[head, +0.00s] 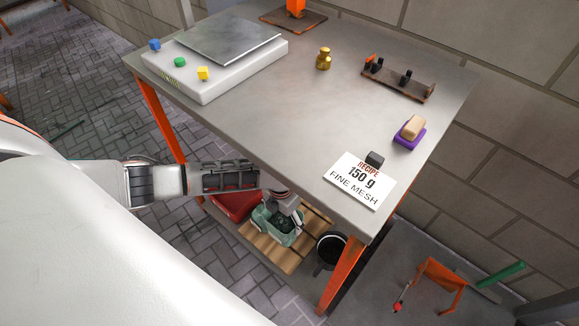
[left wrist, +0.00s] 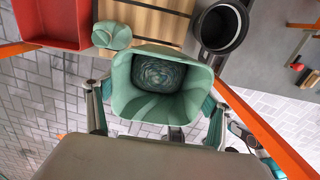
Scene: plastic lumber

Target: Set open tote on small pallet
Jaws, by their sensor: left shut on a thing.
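The open tote (head: 279,226) is a pale green tub with a dark, ringed inside bottom. It shows large in the left wrist view (left wrist: 145,100), its opening towards the camera. My left gripper (head: 291,203) is shut on the tote, with a finger at each side in the left wrist view (left wrist: 155,112). The small pallet (head: 262,248), of light wooden slats, lies low beneath the tabletop. In the left wrist view the pallet (left wrist: 158,22) extends beyond the tote's far rim. I cannot tell whether the tote touches the pallet. My right gripper is not in view.
A red bin (left wrist: 52,22) and a black bucket (left wrist: 221,27) flank the pallet. A small green rounded thing (left wrist: 111,35) is near the tote's rim.

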